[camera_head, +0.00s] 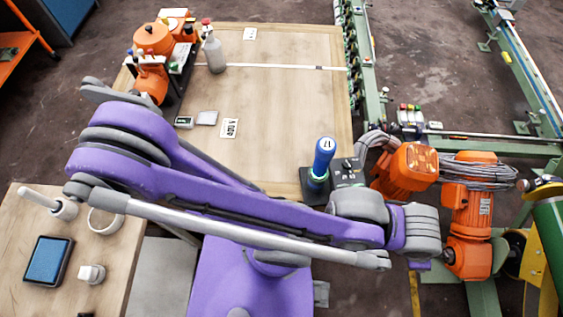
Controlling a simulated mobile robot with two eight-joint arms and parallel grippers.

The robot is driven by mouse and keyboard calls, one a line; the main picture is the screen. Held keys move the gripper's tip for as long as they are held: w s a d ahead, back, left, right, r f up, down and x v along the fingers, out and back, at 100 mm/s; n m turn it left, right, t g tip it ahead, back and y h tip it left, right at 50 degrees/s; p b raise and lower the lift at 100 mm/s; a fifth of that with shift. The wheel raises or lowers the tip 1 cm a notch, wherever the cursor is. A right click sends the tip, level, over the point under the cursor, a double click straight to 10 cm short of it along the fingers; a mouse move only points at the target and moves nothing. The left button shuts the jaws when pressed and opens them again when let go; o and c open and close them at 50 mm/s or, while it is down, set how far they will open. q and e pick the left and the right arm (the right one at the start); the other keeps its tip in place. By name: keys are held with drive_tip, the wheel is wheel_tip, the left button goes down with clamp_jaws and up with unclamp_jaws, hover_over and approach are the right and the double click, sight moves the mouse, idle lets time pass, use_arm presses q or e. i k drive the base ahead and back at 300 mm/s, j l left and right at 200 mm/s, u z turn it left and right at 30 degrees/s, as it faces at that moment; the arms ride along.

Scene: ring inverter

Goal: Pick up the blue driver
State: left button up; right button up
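The blue driver (323,158) stands upright in a dark holder (347,174) at the near right corner of the wooden table. Its rounded blue handle carries a white label that seems to read 17. Its lower part is hidden in the holder. My purple and grey arm crosses the view from left to right, just in front of the driver, and hides part of the table's near edge. I can make out no fingertips of my left or right gripper. Nothing is seen holding the driver.
Orange motors (468,215) with cables stand right of the driver. A side table (22,222) holds a blue-topped box (48,260).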

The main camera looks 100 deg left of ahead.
sight(326, 147)
drive_tip(key=u, duration=2.95)
drive_tip(key=k+l+u, duration=0.1)
drive_tip(key=l, duration=0.3)
drive_tip(key=k+l+u, duration=0.1)
drive_tip(key=k+l, duration=0.15)
drive_tip(key=l, duration=0.15)
drive_tip(key=k+l, duration=0.2)
drive_tip(key=l, duration=0.2)
drive_tip(key=u, duration=0.05)
